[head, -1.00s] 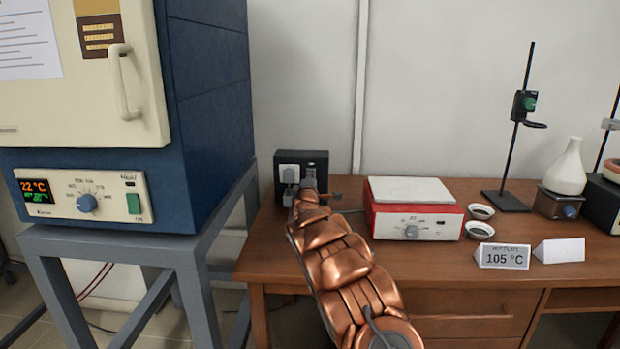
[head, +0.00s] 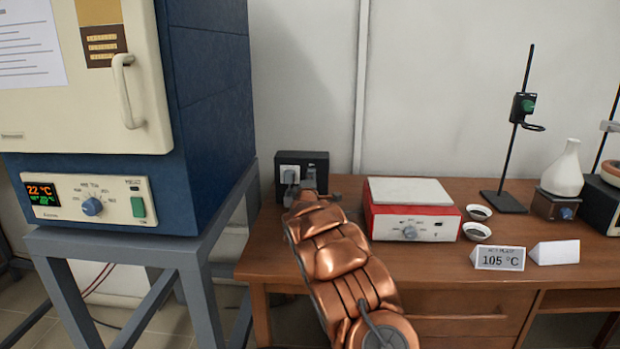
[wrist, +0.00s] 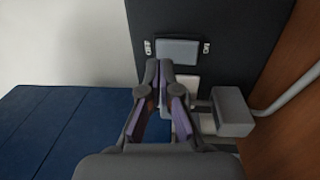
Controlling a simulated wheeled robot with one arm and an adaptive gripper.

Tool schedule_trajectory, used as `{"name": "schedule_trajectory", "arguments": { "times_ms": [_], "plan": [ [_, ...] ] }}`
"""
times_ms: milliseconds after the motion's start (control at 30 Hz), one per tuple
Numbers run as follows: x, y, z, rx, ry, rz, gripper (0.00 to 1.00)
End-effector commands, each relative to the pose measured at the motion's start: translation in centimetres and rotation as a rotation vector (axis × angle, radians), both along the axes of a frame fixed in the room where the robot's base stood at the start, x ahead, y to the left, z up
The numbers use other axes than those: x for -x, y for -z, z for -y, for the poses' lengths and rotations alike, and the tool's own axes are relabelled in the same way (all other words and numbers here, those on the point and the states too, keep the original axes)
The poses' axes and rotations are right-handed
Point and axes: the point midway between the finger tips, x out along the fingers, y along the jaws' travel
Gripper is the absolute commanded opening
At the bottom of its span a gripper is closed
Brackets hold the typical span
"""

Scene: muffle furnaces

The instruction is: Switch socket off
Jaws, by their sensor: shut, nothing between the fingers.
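The socket box (head: 317,160) is a black block standing at the back left of the wooden table, with a pale plate (head: 289,173) on its front. In the wrist view the dark socket panel (wrist: 225,22) carries a grey rectangular switch (wrist: 178,52) with small marks on both sides. A white piece (wrist: 187,84) lies below it, partly hidden by my fingers. My gripper (wrist: 158,66) is shut and empty, its fingertips just below the grey switch. I cannot tell whether they touch the panel. In the head view my copper-coloured arm hides part of the box and most of my gripper.
A grey plug with a cable (wrist: 233,112) sticks out right of my fingers. A red and white hotplate (head: 412,210) stands right of the box. The blue furnace (head: 212,90) on its grey stand is close on the left. Two small dishes and a 105 °C card (head: 498,258) lie farther right.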

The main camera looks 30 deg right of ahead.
Motion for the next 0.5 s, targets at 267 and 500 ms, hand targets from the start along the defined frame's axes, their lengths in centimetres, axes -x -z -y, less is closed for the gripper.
{"name": "schedule_trajectory", "arguments": {
  "times_ms": [267,500],
  "plan": [
    [2.2,-0.5,-2.1,0.001,-0.003,-0.004,0.0],
    [4.3,-0.8,-3.8,0.003,-0.004,-0.002,0.0]
  ]
}}
